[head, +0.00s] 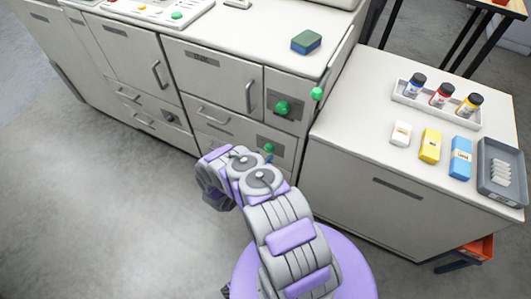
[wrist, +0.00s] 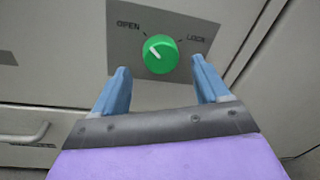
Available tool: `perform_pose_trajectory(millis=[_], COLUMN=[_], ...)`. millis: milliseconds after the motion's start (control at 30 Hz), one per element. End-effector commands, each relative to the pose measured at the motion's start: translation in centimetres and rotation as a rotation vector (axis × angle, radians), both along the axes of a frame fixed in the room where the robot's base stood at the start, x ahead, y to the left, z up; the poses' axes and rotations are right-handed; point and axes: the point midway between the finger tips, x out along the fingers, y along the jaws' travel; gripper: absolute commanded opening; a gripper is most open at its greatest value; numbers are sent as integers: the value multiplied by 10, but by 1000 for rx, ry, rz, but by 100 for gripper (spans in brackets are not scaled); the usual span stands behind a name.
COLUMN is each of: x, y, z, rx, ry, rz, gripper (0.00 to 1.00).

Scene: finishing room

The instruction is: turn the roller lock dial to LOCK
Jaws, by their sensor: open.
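A round green dial (wrist: 159,54) sits on a dark grey plate (wrist: 125,18) in the wrist view, with OPEN printed at its left and LOCK at its right. Its white pointer mark points up and left, toward OPEN. My gripper (wrist: 160,66) is open, with one blue finger left of the dial and one right. No contact shows, and the gap in depth is hard to judge. In the head view, a lower green knob (head: 268,147) on the cabinet front is just beyond the end of my arm, which mostly hides my gripper.
Another green knob (head: 282,108) sits on a plate above, and a green ball (head: 317,93) at the cabinet's right edge. A drawer handle (wrist: 30,134) is at lower left in the wrist view. A side counter (head: 360,125) with bottles and boxes stands right. Open floor lies left.

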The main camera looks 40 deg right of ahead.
Motion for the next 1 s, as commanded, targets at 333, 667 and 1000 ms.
perform_pose_trajectory(millis=[333, 667, 1000], x=[9, 9, 9], y=[-30, -31, -31], z=[0, 0, 0], rx=[1, 0, -1], ry=[1, 1, 1], rz=[1, 1, 1], gripper=[74, 70, 37])
